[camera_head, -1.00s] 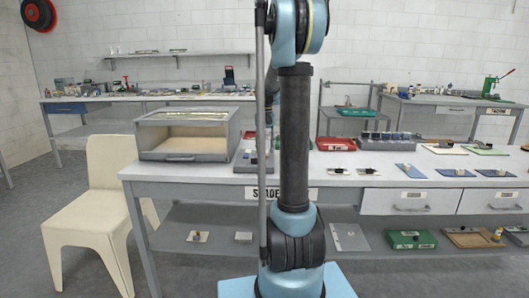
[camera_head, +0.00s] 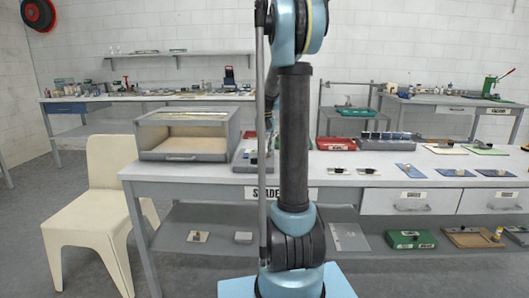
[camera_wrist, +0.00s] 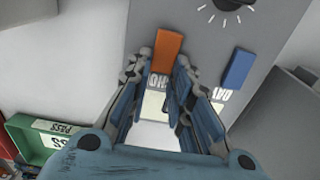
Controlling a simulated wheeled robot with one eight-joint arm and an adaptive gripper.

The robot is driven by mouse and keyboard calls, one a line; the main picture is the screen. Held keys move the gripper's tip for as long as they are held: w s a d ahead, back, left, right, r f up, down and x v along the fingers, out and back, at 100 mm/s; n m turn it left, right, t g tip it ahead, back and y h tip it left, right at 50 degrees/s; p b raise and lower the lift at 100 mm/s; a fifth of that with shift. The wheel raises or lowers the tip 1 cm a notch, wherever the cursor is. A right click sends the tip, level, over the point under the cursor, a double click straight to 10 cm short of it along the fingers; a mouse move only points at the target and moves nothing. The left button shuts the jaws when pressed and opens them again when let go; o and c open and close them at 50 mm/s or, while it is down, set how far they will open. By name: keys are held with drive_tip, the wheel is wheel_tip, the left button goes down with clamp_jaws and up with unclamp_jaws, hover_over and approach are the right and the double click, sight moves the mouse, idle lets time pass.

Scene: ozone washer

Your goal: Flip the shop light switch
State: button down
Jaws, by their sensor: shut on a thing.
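In the wrist view, an orange switch block (camera_wrist: 168,50) stands on a grey panel, with a partly hidden label below it that seems to read "SHO". My gripper (camera_wrist: 159,68) has its fingertips on either side of the orange block's lower end and is shut on it. A blue switch block (camera_wrist: 237,69) sits to the right on the same panel, clear of the fingers, with its own partly covered label. In the head view, my arm hides the fingertips and most of the panel on the bench.
A round dial (camera_wrist: 227,5) is at the panel's top edge. A green tray (camera_wrist: 40,138) marked "PASS" lies at left in the wrist view. In the head view, a grey open-front cabinet (camera_head: 184,156) stands left on the bench (camera_head: 190,172); a cream chair (camera_head: 100,165) stands beside it.

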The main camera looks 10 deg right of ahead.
sight(264, 156)
drive_tip(key=shift+s+a+r+t+h, duration=0.1)
drive_tip(key=shift+s+t+h, duration=0.15)
drive_tip(key=shift+t, duration=0.5)
drive_tip(key=shift+s+a+r+t+h, duration=0.1)
drive_tip(key=shift+s+t+h, duration=0.1)
drive_tip(key=shift+t, duration=0.55)
drive_tip(key=c, duration=1.4)
unclamp_jaws()
drive_tip(key=shift+c, duration=0.2)
drive_tip(key=d+v, duration=0.1)
drive_tip(key=v, duration=1.1)
drive_tip(key=shift+a, duration=0.45)
